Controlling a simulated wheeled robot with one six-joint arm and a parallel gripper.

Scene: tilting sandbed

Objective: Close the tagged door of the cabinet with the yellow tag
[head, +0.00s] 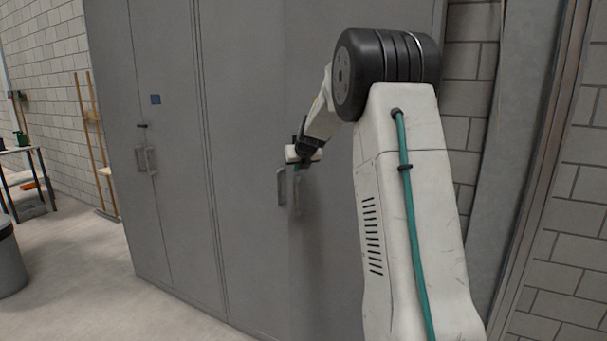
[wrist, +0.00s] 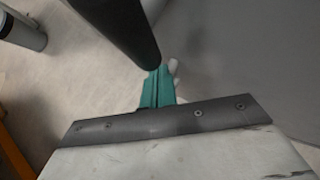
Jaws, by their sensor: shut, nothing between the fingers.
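A tall grey cabinet (head: 245,90) stands at the centre of the head view, with two upright bar handles (head: 282,188) near its middle. Its doors look flush or nearly so; I cannot tell whether one is slightly ajar. No yellow tag shows clearly; my arm covers part of the right door. My gripper (head: 298,164) is in front of the doors, just above the handles. I cannot tell whether it touches them. In the wrist view its teal fingers (wrist: 157,88) are together and empty, beside a grey panel (wrist: 245,60).
A grey bin (head: 8,260), a table (head: 20,152) and a wooden rack (head: 90,130) stand further left. The floor (head: 90,290) before the cabinets is clear.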

